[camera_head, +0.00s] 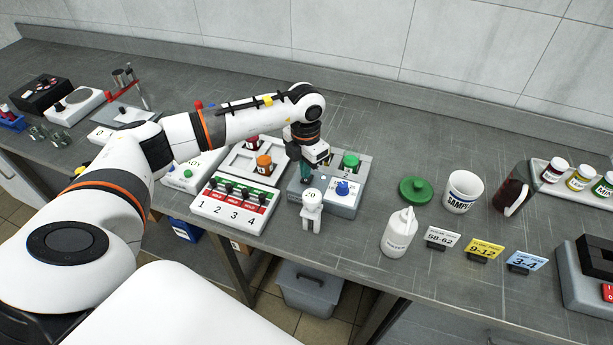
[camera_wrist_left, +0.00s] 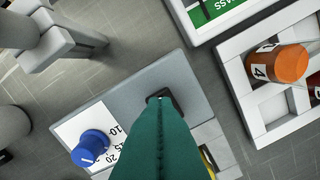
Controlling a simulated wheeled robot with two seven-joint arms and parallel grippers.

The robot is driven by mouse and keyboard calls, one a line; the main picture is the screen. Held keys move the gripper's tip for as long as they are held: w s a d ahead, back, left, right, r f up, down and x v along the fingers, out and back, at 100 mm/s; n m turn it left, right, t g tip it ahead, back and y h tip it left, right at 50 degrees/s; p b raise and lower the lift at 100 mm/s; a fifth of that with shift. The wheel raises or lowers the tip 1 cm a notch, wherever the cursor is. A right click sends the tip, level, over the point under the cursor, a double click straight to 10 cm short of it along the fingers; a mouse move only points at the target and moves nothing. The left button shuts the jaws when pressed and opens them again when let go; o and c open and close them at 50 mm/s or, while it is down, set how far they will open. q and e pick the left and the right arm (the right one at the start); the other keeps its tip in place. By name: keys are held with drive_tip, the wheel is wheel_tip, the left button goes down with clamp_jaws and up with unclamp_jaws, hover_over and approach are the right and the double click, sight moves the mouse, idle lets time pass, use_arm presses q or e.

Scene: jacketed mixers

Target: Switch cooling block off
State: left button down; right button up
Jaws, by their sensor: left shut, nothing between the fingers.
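The cooling block is most likely the grey box (camera_head: 345,207) near the middle of the bench, with a blue knob (camera_head: 343,188) and a green-capped jar (camera_head: 350,161) on it. In the left wrist view the grey box (camera_wrist_left: 135,85) has the blue knob (camera_wrist_left: 90,148) on a white numbered dial. A small dark switch (camera_wrist_left: 172,98) shows on its top. My left gripper (camera_head: 306,180) is shut and empty, pointing down over the box's left part. Its teal fingers (camera_wrist_left: 160,100) overlap the switch and partly hide it; I cannot tell whether they touch. The switch position is unclear.
A small white stand marked 20 (camera_head: 312,203) stands in front of the box. A four-switch panel (camera_head: 232,207) and a rack with an orange-capped jar (camera_head: 264,162) are to the left. A green lid (camera_head: 416,190), white bottle (camera_head: 399,233) and mug (camera_head: 462,192) stand right.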

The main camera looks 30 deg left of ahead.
use_arm(q)
drive_tip(key=shift+s+f+b, duration=0.1)
drive_tip(key=shift+f+b, duration=0.75)
drive_tip(key=shift+f, duration=0.15)
idle(0.8)
drive_tip(key=shift+r, duration=0.1)
drive_tip(key=shift+r+p, duration=0.75)
drive_tip(key=shift+r, duration=0.15)
drive_tip(key=shift+r+p, duration=1.45)
drive_tip(key=shift+r, duration=1.1)
drive_tip(key=shift+f, duration=0.1)
